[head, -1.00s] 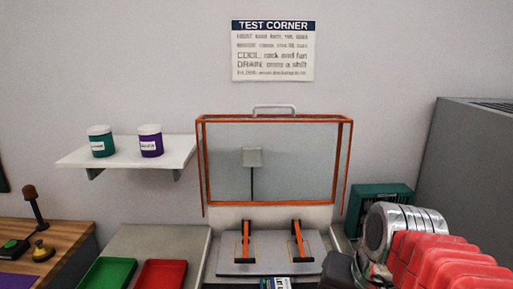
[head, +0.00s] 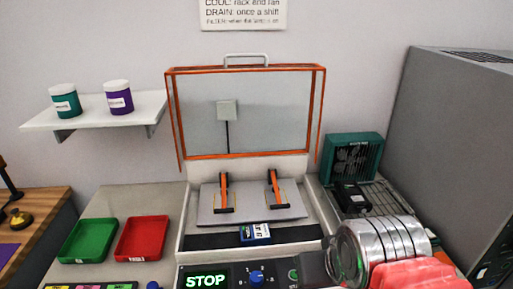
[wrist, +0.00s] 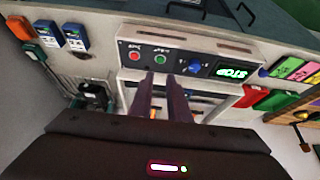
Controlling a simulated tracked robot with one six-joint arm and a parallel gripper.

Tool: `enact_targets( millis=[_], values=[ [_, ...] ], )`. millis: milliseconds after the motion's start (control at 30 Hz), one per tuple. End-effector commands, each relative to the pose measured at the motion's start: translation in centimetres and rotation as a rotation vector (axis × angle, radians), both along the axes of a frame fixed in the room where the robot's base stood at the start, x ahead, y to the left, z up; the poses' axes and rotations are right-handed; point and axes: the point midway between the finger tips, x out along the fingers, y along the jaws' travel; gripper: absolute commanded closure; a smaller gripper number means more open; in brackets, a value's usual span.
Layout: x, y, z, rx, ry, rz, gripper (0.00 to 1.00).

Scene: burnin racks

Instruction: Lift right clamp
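The right clamp (head: 277,188) is an orange lever with a dark foot, on the grey plate (head: 245,215) of the test fixture. The left clamp (head: 224,192) is a matching lever beside it. The fingers and wrist body hide most of the clamps there.
The control panel (head: 250,277) with a lit STOP display lies in front of the fixture. Green (head: 87,240) and red (head: 141,238) trays stand to the left. A teal fan box (head: 352,158) and a rack are at the right. A tall grey cabinet (head: 450,150) bounds the right side.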

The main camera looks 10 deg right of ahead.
Motion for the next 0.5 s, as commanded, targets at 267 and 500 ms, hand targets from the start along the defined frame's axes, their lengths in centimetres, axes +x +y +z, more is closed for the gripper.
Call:
enact_targets(
  millis=[267, 500],
  values=[
    [1.0, 0.1, -1.8, 0.000, 0.076, 0.004, 0.69],
    [4.6, 0.1, -1.9, 0.000, 0.138, 0.006, 0.69]
  ],
)
